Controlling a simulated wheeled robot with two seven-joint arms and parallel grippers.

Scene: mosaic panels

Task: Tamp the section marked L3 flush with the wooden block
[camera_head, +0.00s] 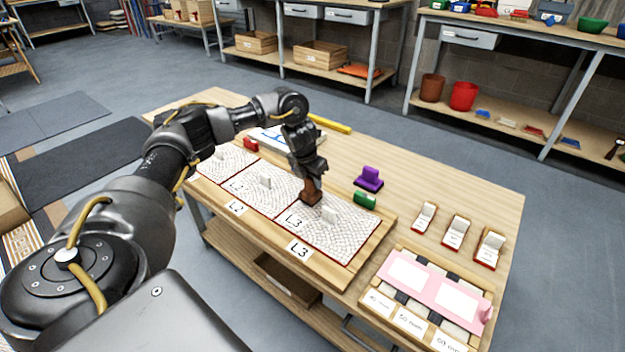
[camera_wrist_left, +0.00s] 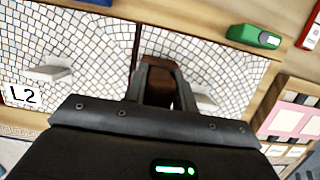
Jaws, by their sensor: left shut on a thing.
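The mosaic panel on the table has three sections of white tiles. The section marked L3 (camera_head: 345,239) is at the right end, with its L3 label (camera_head: 299,249) on the front edge. A small pale raised piece (camera_head: 329,214) stands on it. My left gripper (camera_head: 309,178) is shut on the brown wooden block (camera_head: 311,196), which is upright at the left part of L3, beside the pale piece. The block also shows between the fingers in the left wrist view (camera_wrist_left: 160,85). Whether it touches the tiles I cannot tell. My right gripper is not in view.
Section L2 (camera_head: 276,189) lies left of L3. A green block (camera_head: 365,201) and a purple tool (camera_head: 369,179) are behind L3. A pink tray piece (camera_head: 430,286) and several small tile boxes (camera_head: 456,232) are to the right. The table's far right is clear.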

